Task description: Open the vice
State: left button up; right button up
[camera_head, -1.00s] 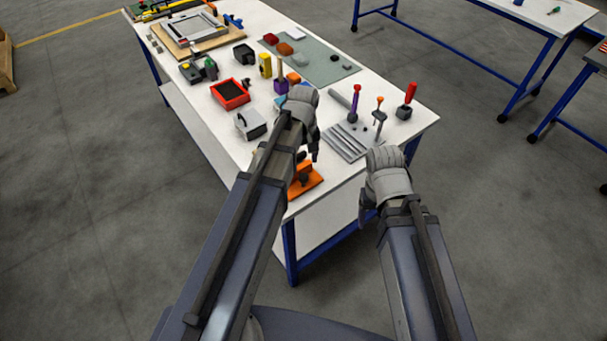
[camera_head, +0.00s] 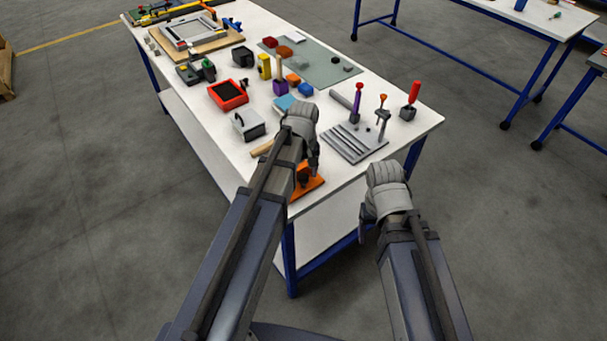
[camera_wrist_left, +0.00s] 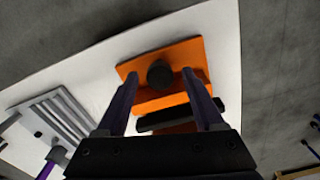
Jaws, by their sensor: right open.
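The orange vice (camera_head: 311,187) sits at the near corner of the white table, partly hidden behind my left arm in the head view. In the left wrist view the vice (camera_wrist_left: 185,55) shows an orange plate, a round black knob and a dark bar. My left gripper (camera_head: 313,172) is over the vice, pointing down. Its two fingers (camera_wrist_left: 160,77) are apart, one on each side of the black knob in the picture; I cannot tell the height left between them. My right gripper (camera_head: 364,232) hangs off the table's near right side, open, its fingers mostly hidden.
A grey grooved plate (camera_head: 352,145) lies right of my left gripper, with upright tools behind it. A grey box (camera_head: 248,125) and a red bin (camera_head: 228,94) stand to the left. Floor is clear around my right arm.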

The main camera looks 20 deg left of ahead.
pick_arm(q)
grip_shut()
dwell(0.3)
dwell(0.3)
jog(key=n, duration=0.5)
jog(key=shift+n, duration=3.3)
jog(key=shift+a, duration=0.1)
